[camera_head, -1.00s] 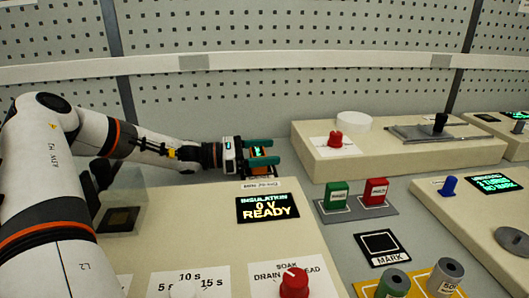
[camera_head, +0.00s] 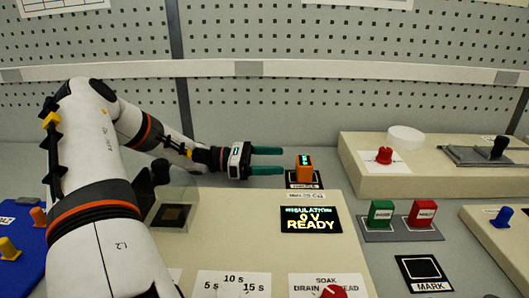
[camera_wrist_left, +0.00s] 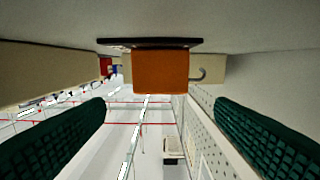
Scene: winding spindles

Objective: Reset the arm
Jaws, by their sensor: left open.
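My left gripper (camera_head: 267,161) is open and empty, with its two green fingers pointing right in the head view. An orange block-like device (camera_head: 304,168) with a small lit green display stands upright on a dark labelled pad, just to the right of the fingertips and apart from them. In the left wrist view the orange device (camera_wrist_left: 161,72) sits ahead, centred between the spread green fingers, with clear space on both sides. My left arm reaches in from the left over the cream console. My right gripper is not in view.
The cream console's screen (camera_head: 310,219) reads INSULATION 0 V READY. Green (camera_head: 381,213) and red (camera_head: 422,213) blocks stand on a grey holder at right. A cream box with a red knob (camera_head: 384,155) is behind them. A blue tray (camera_head: 25,250) with orange and yellow pegs is at left.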

